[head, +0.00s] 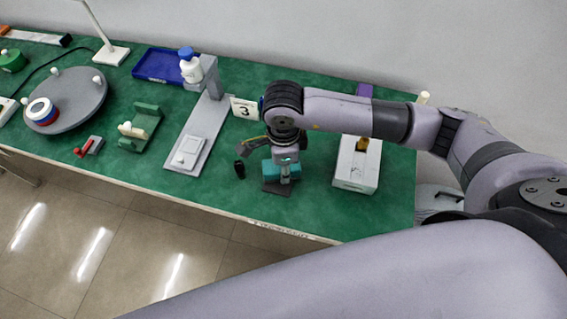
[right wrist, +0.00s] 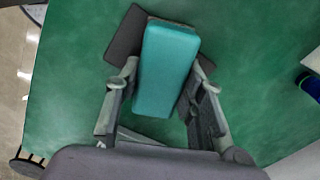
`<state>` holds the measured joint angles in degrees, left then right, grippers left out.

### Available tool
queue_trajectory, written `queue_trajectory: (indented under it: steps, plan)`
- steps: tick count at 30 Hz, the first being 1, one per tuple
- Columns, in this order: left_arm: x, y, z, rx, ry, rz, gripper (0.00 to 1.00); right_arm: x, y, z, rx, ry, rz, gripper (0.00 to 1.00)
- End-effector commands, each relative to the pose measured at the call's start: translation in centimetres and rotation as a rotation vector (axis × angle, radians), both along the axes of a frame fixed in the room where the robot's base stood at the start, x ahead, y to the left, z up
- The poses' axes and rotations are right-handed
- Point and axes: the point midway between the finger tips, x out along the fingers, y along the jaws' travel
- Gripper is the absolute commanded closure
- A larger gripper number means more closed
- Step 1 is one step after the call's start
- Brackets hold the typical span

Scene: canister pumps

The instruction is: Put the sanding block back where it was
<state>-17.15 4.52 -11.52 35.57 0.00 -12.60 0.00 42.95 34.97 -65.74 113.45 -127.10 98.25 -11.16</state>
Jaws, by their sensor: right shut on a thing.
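The sanding block is a teal block (right wrist: 168,62), held between the fingers of my right gripper (right wrist: 167,78). In the head view the block (head: 268,168) shows beside and below my right gripper (head: 285,174), near the table's front edge. A dark grey flat pad (right wrist: 124,44) lies on the green table under the block and juts out on both sides, at an angle to it. The pad also shows in the head view (head: 277,188). Whether the block touches the pad or hovers just above it, I cannot tell. My left gripper is not in view.
A white box (head: 356,178) stands right of the gripper. A small black cylinder (head: 239,169) stands close on the left. Bare green table lies between the pad and the white box.

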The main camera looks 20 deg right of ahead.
Motion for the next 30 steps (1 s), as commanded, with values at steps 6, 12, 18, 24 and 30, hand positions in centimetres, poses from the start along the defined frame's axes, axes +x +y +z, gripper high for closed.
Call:
queue_trajectory:
  steps: [6,12,18,24,30]
  plan:
    - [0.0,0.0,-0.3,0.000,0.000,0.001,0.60,0.0,0.0,-0.2,0.000,0.000,0.000,0.56]
    - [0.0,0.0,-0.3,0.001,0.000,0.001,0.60,0.0,0.0,-0.2,0.000,0.000,0.000,0.44]
    - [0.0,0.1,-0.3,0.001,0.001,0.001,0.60,0.0,0.0,-0.2,0.000,0.000,0.000,0.44]
    - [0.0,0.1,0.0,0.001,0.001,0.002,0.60,0.1,0.0,0.5,0.001,-0.002,0.000,0.44]
    - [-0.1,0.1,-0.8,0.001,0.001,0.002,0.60,0.2,0.0,4.1,0.002,-0.007,0.000,0.44]
